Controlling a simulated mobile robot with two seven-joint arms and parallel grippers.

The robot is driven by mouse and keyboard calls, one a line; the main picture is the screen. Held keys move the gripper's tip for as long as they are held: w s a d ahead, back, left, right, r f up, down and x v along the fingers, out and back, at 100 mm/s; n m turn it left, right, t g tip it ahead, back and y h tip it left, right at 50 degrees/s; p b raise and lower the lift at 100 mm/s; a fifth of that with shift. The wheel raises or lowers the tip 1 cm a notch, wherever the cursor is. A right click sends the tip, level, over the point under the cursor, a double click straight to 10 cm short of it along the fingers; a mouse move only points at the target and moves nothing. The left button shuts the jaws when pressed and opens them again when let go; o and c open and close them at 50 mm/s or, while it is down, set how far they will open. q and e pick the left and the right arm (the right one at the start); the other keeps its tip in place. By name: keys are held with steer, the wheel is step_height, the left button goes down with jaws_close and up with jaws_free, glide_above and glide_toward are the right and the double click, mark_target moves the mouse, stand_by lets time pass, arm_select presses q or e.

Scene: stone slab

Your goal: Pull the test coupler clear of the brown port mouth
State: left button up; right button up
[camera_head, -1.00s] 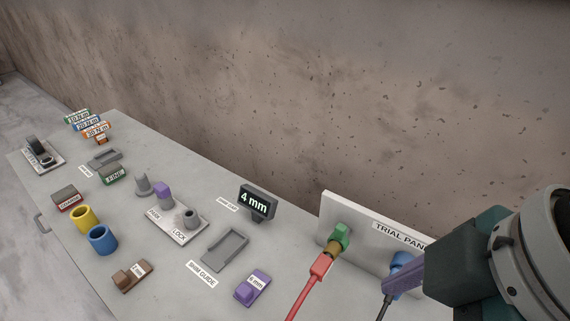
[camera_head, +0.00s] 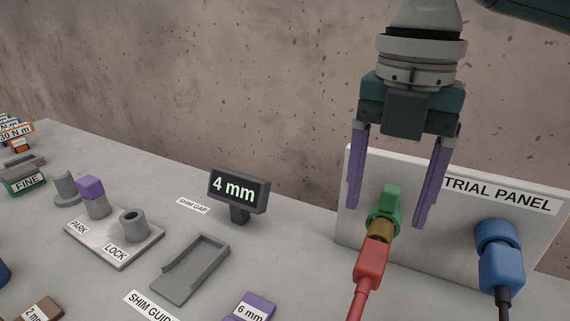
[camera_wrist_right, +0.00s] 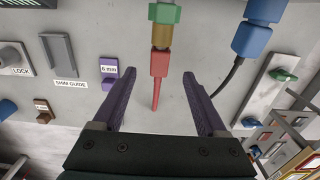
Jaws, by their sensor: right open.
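The red test coupler (camera_head: 371,262), with a red cable trailing from its lower end, meets the brown port mouth (camera_head: 381,229) on the trial panel (camera_head: 352,220). A green piece (camera_head: 385,204) sits above the brown mouth. The coupler (camera_wrist_right: 159,63) and brown mouth (camera_wrist_right: 161,36) also show in the right wrist view. My right gripper (camera_head: 386,214) points down in front of the panel, its purple fingers open on either side of the green piece, their tips above the red coupler. In the wrist view its fingertips (camera_wrist_right: 159,74) flank the coupler without visible contact. My left gripper is out of view.
A blue plug (camera_head: 500,262) with a black cable is on the panel to the right. Left of the panel stand a "4 mm" display (camera_head: 239,190), an empty shim guide (camera_head: 190,270), a purple 6 mm block (camera_head: 250,309) and the park/lock plate (camera_head: 112,250). A wall rises behind.

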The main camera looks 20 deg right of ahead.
mark_target(376, 249)
step_height(376, 249, down, 8)
steer(key=shift+f+b, duration=0.15)
steer(key=shift+b, duration=0.15)
jaws_close()
stand_by(0.6)
